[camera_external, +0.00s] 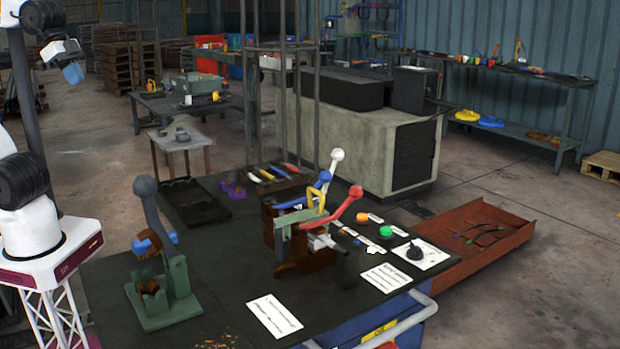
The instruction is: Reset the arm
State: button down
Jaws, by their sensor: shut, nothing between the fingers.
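My gripper (72,74) is at the upper left, raised high above the floor and left of the dark bench top. It is small in the picture; it is shut with nothing in it and touches nothing. A green stand (165,300) on the bench's left carries a grey lever arm with a ball end (146,187), which points up, and a brown and blue part at its pivot. A second fixture (290,240) at the bench's middle has white, blue and red ball-ended levers (345,210) and a yellow handle. Which arm the task names cannot be told.
The bench (225,262) also holds white paper sheets (274,316), green and orange buttons (387,232), a black tray (192,203) and coloured-handled tools. A rust-red tray (490,250) is at the right. A grey cabinet and metal posts stand behind.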

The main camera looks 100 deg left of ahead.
notch_tip(320, 180, down, 10)
jog(key=g, duration=0.3)
jog(key=shift+s, duration=0.25)
dwell(0.3)
